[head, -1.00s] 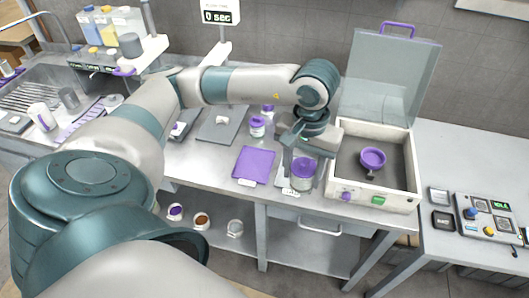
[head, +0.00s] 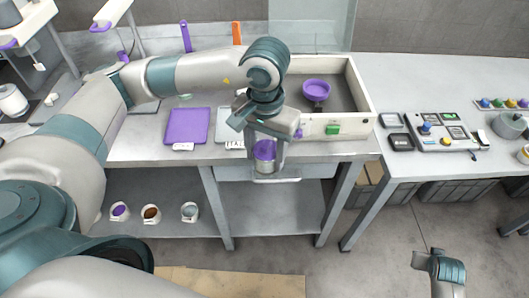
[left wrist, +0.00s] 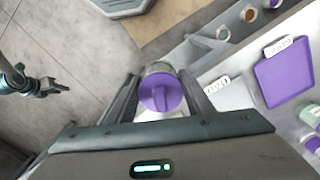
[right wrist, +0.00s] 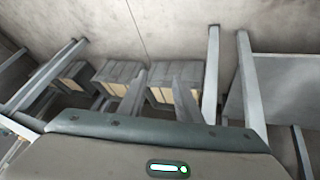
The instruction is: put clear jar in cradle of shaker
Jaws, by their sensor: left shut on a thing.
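The clear jar with a purple lid (head: 264,151) is held upright by my left gripper (head: 266,160), just in front of the bench's front edge. In the left wrist view the lid (left wrist: 162,93) sits between the two fingers. The shaker (head: 340,122) is a white open-topped box on the bench, its clear cover raised. Its purple ring-shaped cradle (head: 316,88) looks empty and lies behind and to the right of the jar. My right gripper (head: 440,262) is low at the right, away from the bench. A gap shows between its fingers in the right wrist view (right wrist: 158,85).
A purple mat (head: 187,126) and a grey mat (head: 228,127) lie left of the shaker. Several small jars (head: 151,213) stand on the lower shelf. A control panel (head: 440,131) is on the right bench.

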